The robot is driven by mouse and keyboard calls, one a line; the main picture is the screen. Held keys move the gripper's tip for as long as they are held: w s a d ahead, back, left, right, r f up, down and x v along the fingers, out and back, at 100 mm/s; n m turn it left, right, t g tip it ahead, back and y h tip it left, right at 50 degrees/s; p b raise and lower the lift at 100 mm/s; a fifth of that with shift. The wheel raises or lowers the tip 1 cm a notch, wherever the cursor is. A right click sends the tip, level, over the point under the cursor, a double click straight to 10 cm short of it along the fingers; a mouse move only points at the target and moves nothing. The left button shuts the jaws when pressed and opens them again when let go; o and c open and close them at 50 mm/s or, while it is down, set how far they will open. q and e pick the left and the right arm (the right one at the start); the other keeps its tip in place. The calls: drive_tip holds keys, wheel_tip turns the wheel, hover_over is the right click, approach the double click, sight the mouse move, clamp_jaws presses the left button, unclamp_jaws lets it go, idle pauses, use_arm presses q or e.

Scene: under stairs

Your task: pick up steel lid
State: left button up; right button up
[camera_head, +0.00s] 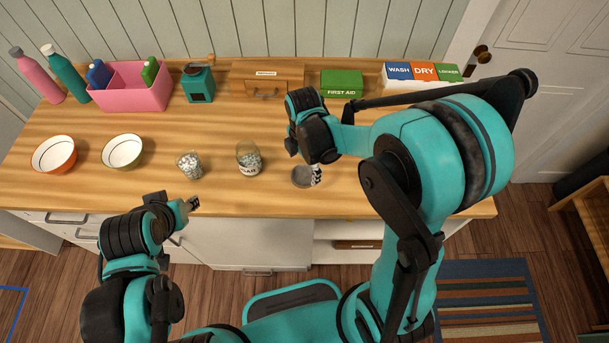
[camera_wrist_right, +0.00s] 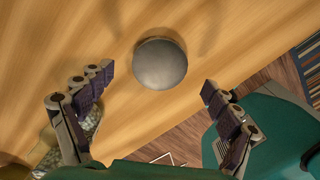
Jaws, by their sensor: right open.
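The steel lid (camera_head: 301,177) is a round grey disc lying flat on the wooden counter near its front edge. In the right wrist view the lid (camera_wrist_right: 160,63) lies ahead of and between the spread fingers. My right gripper (camera_wrist_right: 158,82) is open and empty, pointing down above the counter; in the head view its arm and wrist (camera_head: 318,140) hang just behind and above the lid. I see no contact with the lid. My left gripper (camera_head: 191,205) is near the counter's front edge at left, away from the lid; its finger opening is unclear.
A labelled glass jar (camera_head: 249,160) stands left of the lid, with another filled glass (camera_head: 190,165) farther left. Two bowls (camera_head: 122,151) sit at left. A pink caddy (camera_head: 130,90), a wooden box (camera_head: 265,80) and a green first aid box (camera_head: 341,84) line the back.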

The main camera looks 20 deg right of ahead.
sight(304, 174)
wheel_tip(304, 174, down, 3)
drive_tip(key=shift+f+b, duration=0.2)
drive_tip(key=shift+b, duration=0.2)
drive_tip(key=c, duration=0.9)
drive_tip(key=shift+c, duration=0.2)
drive_tip(key=shift+r, duration=0.1)
drive_tip(key=shift+r, duration=0.45)
drive_tip(key=r, duration=0.1)
drive_tip(key=r+p, duration=0.1)
drive_tip(key=d+r+p, duration=0.1)
drive_tip(key=r, duration=0.1)
drive_tip(key=shift+s, duration=0.35)
drive_tip(key=s+d+r+p, duration=0.2)
drive_tip(key=s+d+r, duration=0.4)
drive_tip(key=s+d, duration=0.1)
drive_tip(key=shift+s+d+p, duration=0.15)
drive_tip(key=shift+d+p, duration=0.1)
drive_tip(key=shift+p, duration=0.05)
drive_tip(key=shift+c, duration=0.4)
